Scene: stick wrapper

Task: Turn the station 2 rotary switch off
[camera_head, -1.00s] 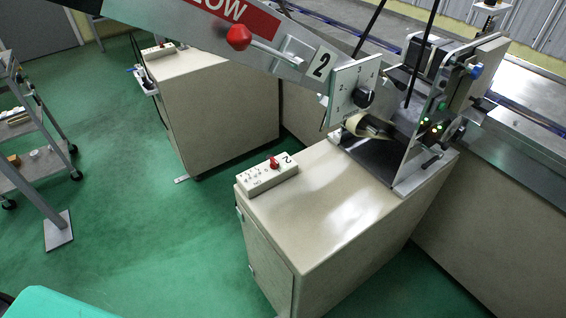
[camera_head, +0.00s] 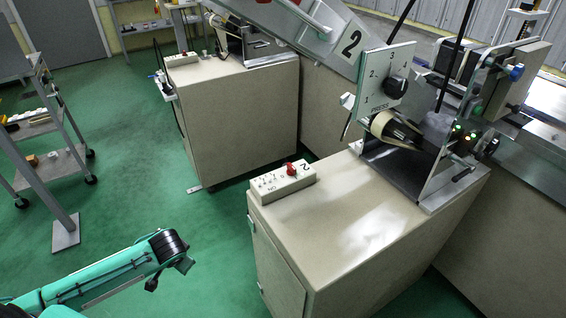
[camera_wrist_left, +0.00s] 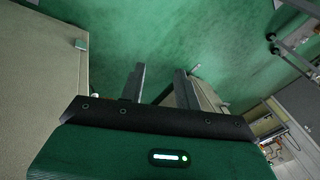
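The station 2 switch box (camera_head: 268,188) is a small white box with a "2" and further markings on its top. Its red rotary knob (camera_head: 291,169) stands at the end near the "2". The box sits on the left edge of the beige station 2 cabinet (camera_head: 340,222). My left gripper (camera_head: 168,276) is over the green floor, left of the cabinet and apart from it, lower in the picture than the box. In the left wrist view its two fingers (camera_wrist_left: 159,84) are apart with nothing between them. My right gripper is not in view.
A panel with a black knob (camera_head: 396,87) and a wrapping machine stand on the cabinet's back right. A second cabinet (camera_head: 240,125) with another switch box (camera_head: 183,59) stands behind. A grey trolley (camera_head: 52,165) is at the left. The green floor between is clear.

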